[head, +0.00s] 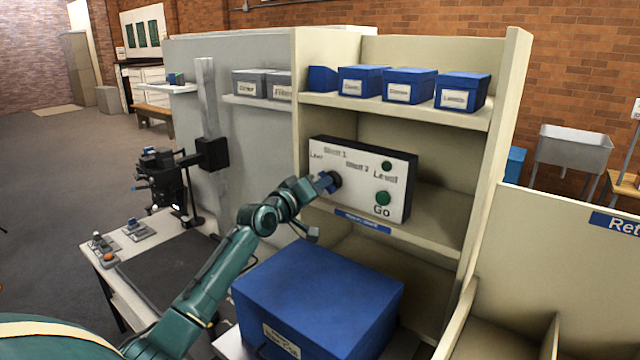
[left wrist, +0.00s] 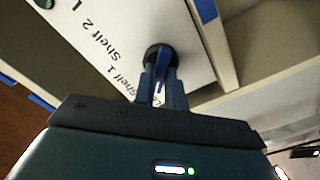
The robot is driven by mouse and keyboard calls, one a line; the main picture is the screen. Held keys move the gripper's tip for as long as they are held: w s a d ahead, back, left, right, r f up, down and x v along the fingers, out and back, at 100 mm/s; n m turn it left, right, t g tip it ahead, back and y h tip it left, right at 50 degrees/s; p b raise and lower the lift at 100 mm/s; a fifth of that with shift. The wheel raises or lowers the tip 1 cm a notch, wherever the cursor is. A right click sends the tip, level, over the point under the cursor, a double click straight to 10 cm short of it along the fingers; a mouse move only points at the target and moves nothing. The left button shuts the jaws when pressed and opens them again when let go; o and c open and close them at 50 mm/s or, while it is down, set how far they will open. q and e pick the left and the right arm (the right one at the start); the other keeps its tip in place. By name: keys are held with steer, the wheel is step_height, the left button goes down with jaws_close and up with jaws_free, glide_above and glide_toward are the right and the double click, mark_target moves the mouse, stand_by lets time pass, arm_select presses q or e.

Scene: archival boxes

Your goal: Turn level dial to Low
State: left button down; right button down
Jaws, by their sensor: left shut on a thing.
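The white control panel (head: 362,160) stands on the shelf, with printed words "Shelf 1", "Shelf 2", "Level" and "Go". The level dial (head: 337,180) is dark and round, at the panel's left side, and mostly hidden by my gripper in the head view. My left gripper (head: 326,182) is shut on it. In the left wrist view the dial (left wrist: 161,52) shows as a black disc with a blue grip between my fingers (left wrist: 161,85). The Low label beside it is partly hidden. A green Go button (head: 382,198) and a small dark green light (head: 386,166) are on the panel's right. My right gripper is not in view.
Small blue boxes (head: 410,85) and grey boxes (head: 262,84) stand on upper shelves. A camera-like device (head: 160,180) stands at left. A beige partition (head: 560,240) rises at right.

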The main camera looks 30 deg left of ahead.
arm_select(q)
steer(key=shift+n, duration=0.7)
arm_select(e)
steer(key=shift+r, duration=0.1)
arm_select(q)
steer(key=c, duration=1.4)
jaws_free()
steer(key=shift+c, duration=0.2)
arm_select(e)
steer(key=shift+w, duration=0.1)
arm_select(q)
steer(key=s+a+b, duration=0.1)
steer(key=s+b, duration=0.1)
steer(key=s, duration=1.1)
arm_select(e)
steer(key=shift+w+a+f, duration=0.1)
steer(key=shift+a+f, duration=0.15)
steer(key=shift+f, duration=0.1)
